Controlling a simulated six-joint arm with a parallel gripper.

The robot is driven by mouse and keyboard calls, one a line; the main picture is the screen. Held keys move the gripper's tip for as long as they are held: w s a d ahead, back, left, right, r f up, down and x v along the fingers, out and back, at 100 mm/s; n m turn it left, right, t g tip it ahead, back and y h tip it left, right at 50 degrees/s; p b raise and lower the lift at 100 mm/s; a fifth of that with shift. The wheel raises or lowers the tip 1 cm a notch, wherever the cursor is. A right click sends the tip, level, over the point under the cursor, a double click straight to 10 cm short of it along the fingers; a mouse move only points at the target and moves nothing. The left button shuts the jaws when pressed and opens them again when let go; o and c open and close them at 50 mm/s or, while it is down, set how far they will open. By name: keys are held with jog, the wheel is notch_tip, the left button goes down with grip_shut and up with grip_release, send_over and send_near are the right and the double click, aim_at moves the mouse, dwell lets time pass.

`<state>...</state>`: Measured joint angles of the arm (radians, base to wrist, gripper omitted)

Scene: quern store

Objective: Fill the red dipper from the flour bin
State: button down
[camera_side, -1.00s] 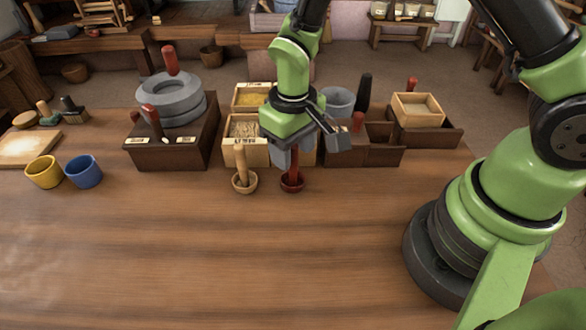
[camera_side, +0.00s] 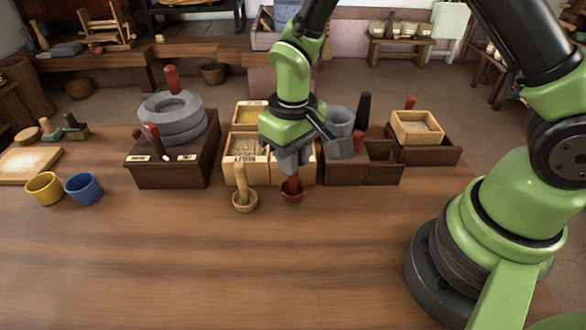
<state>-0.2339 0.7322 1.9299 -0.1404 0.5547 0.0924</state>
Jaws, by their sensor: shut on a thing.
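The red dipper (camera_side: 292,196) has a small round cup and an upright handle. It stands in the middle of the bench, in front of the bins. My gripper (camera_side: 292,166) points down over it and is shut on the top of its handle. The cup is at or just above the bench top; I cannot tell if it touches. Behind are light wooden bins. The front left bin (camera_side: 229,172) holds pale, coarse contents, and the back left bin (camera_side: 236,117) holds yellow meal. My gripper hides much of the bins to the right. The labels are too small to read, so I cannot tell which holds flour.
A wooden dipper (camera_side: 245,199) stands close left of the red one. A quern (camera_side: 171,120) on a dark box, a yellow cup (camera_side: 44,188) and a blue cup (camera_side: 84,189) are left. A dark tray (camera_side: 361,174) is right. The front bench is clear.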

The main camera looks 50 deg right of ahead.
notch_tip(320, 180, up, 7)
jog(key=shift+w+d+f, duration=0.1)
jog(key=shift+w+f, duration=0.05)
jog(key=shift+f, duration=0.05)
jog(key=w+d, duration=0.7)
notch_tip(320, 180, down, 8)
jog(key=shift+d+r, duration=0.25)
dwell(0.3)
jog(key=shift+w, duration=0.1)
dwell(0.8)
dwell(0.4)
notch_tip(320, 180, up, 8)
dwell(0.9)
dwell(0.8)
